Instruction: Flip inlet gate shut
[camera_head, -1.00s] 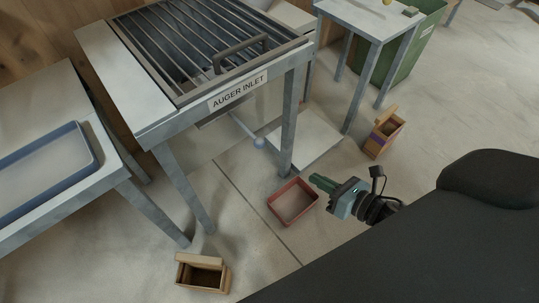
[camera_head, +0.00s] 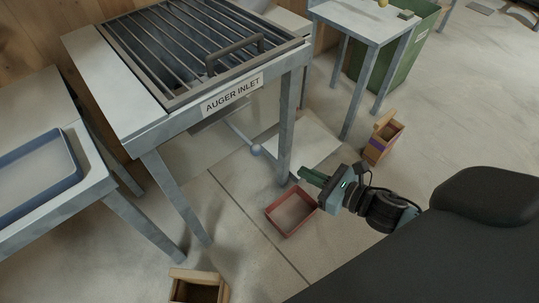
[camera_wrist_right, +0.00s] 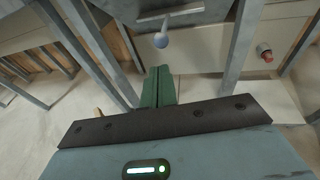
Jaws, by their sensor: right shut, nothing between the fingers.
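The auger inlet (camera_head: 236,92) is a metal table with a barred grate (camera_head: 190,45) on top and a bar handle. Under its front edge, a thin lever (camera_head: 238,134) ends in a blue-grey ball knob (camera_head: 256,150). The knob also shows in the right wrist view (camera_wrist_right: 160,41), above and just beyond my fingertips. My right gripper (camera_head: 304,174) is shut and empty, its green fingers pointing toward the table's front leg. It is to the right of the knob and apart from it. The gate plate itself is not clearly visible. My left gripper is not in view.
A red tray (camera_head: 267,215) lies on the floor below my right gripper. Wooden boxes (camera_head: 382,140) stand at the right and front (camera_head: 196,274). The inlet's front leg (camera_head: 286,125) stands between gripper and knob side. A red button (camera_wrist_right: 265,50) shows right in the wrist view.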

